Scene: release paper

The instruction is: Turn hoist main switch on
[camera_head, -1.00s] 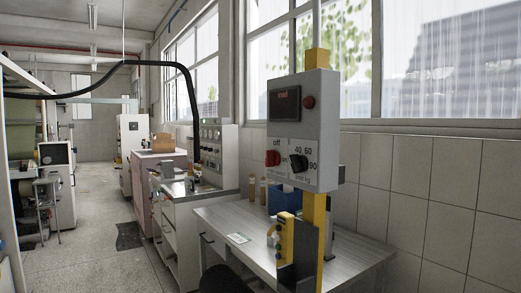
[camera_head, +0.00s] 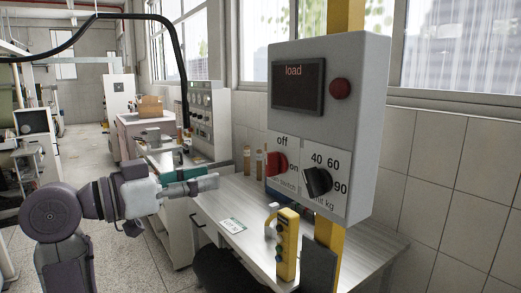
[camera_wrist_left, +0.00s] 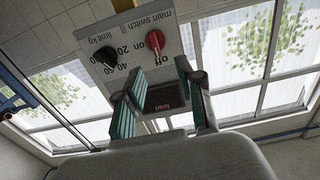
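A grey control box (camera_head: 330,110) hangs on a yellow post. The red main switch knob (camera_head: 276,163) is at its lower left, with "off" above and "on" at its right; I cannot tell its setting for certain. The box shows upside down in the left wrist view, with the red knob (camera_wrist_left: 153,45) just beyond the fingertips. My left gripper (camera_head: 214,178) is to the left of the box in the head view, apart from the knob. Its teal fingers are spread and empty in the left wrist view (camera_wrist_left: 160,72). My right gripper is not in view.
A black load-limit knob (camera_head: 318,182) is right beside the red one. A yellow pendant control (camera_head: 287,245) hangs below the box by the post. A grey table (camera_head: 232,205) stands beneath, holding small bottles and a label. Windows and a tiled wall are behind.

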